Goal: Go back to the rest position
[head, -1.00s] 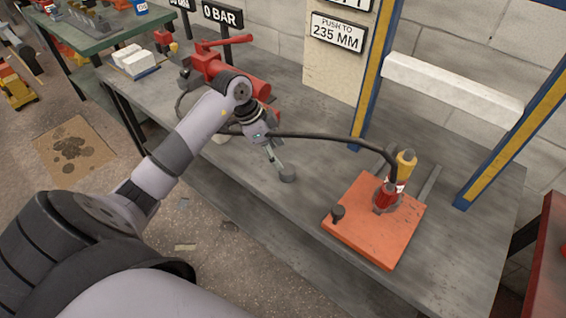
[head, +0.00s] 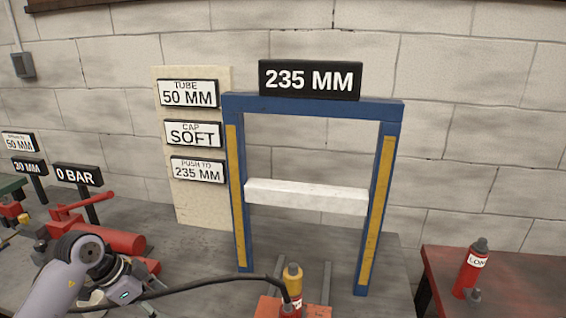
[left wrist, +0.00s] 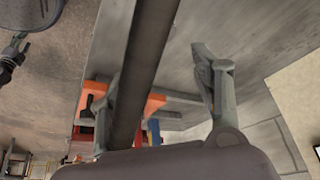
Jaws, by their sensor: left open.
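My left arm (head: 60,285) is at the lower left of the head view, in front of the red hand pump (head: 110,238). Its gripper is mostly cut off by the bottom edge there. In the left wrist view my left gripper (left wrist: 158,85) has its fingers wide apart. A dark band, probably the black hose (head: 200,290), crosses that view close to the camera, between the fingers as seen. I cannot tell whether it touches them.
A blue and yellow frame (head: 383,170) with a white crossbar (head: 305,196) stands on the grey bench (head: 205,255). The red and yellow cylinder (head: 293,280) stands on an orange plate (head: 318,311) before it. A red table (head: 520,280) with a red bottle (head: 472,268) is at right.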

